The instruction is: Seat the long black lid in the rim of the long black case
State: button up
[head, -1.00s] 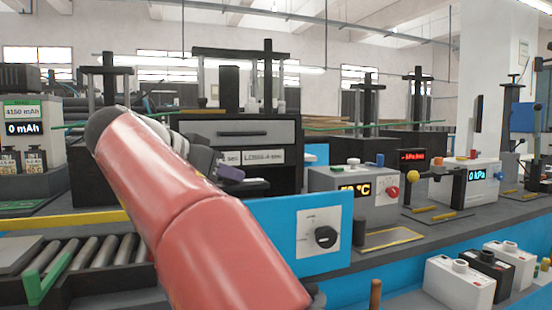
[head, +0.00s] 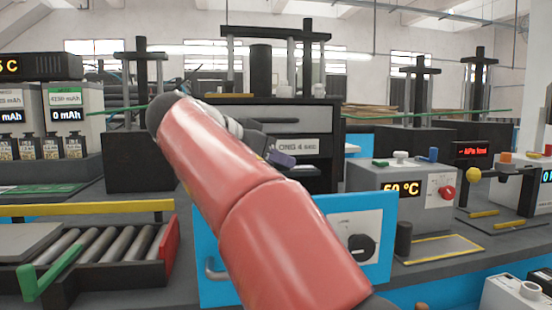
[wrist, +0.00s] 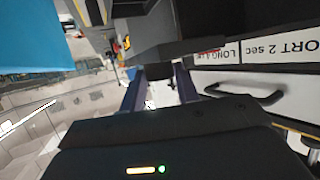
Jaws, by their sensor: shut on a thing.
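My gripper (head: 283,159) shows in the head view beyond my red arm, in front of the press's labelled front panel. In the wrist view its two purple-grey fingers (wrist: 159,76) are closed on a dark piece, taken as the long black lid (wrist: 158,71). Only a small part of that piece can be told apart from the dark shapes behind it. In the head view the arm and gripper hide it. I cannot make out the long black case in either view.
The black press (head: 325,160) stands behind the gripper. A grey heater box (head: 410,205) is to its right and a roller conveyor (head: 95,255) to the left. A blue panel with a dial (head: 375,215) is in front. Capacity testers (head: 65,110) stand at far left.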

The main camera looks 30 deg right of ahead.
jog(key=shift+f+b, duration=2.25)
jog(key=shift+f, duration=0.35)
jog(key=shift+f+b, duration=1.05)
jog(key=shift+b, duration=0.1)
jog(key=shift+f, duration=0.4)
jog(key=shift+r+p, duration=0.35)
jog(key=shift+r, duration=0.4)
jog(key=shift+r, duration=0.1)
dwell(0.3)
jog(key=shift+f+b, duration=0.2)
jog(key=shift+b, duration=0.1)
dwell(0.8)
jog(key=shift+f+b, duration=0.3)
jog(key=shift+b, duration=0.05)
